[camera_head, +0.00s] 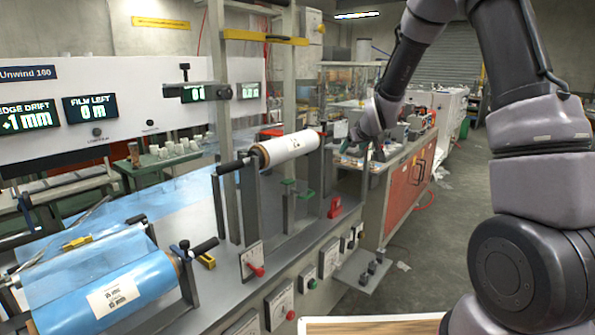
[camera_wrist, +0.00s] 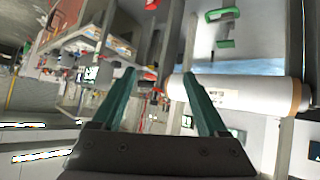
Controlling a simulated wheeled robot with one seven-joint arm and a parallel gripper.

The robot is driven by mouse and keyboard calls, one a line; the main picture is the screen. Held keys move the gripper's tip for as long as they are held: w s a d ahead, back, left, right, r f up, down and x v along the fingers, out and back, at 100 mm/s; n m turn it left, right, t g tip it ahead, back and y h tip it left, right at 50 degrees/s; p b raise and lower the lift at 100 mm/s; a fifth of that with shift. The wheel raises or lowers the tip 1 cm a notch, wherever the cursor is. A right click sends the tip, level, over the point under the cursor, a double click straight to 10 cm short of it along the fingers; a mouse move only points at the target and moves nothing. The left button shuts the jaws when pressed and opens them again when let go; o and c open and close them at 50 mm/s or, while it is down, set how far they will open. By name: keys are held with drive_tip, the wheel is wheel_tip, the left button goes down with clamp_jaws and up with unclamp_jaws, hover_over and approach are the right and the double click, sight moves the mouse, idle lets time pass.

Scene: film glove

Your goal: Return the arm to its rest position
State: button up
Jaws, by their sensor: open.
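My arm rises on the right of the head view and reaches forward over the floor beside the machine. My gripper (camera_head: 358,148) is small at its far end, just right of the white film roll (camera_head: 290,147). In the wrist view my gripper (camera_wrist: 160,82) shows two green fingers spread apart with nothing held between them. The white roll (camera_wrist: 245,93) also shows there, behind and beyond the right finger. I cannot tell whether the finger touches it.
A blue film roll (camera_head: 110,285) lies on the machine at lower left. Upright grey posts (camera_head: 222,110) stand by the white roll. A red cabinet (camera_head: 405,190) stands behind my gripper. The floor (camera_head: 430,255) between machine and arm is mostly clear.

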drive_tip(key=s+d+r+m+g, duration=0.1)
drive_tip(key=s+d+r+m, duration=0.15)
drive_tip(key=s+r, duration=0.5)
drive_tip(key=s+d+r+m, duration=0.2)
drive_tip(key=s+d+r, duration=0.1)
drive_tip(key=s+r, duration=0.5)
drive_tip(key=s+r+m+g, duration=0.2)
drive_tip(key=s+m, duration=0.1)
drive_tip(key=s, duration=2)
drive_tip(key=shift+s+d+r, duration=0.2)
drive_tip(key=shift+s+d, duration=0.05)
drive_tip(key=shift+d, duration=0.15)
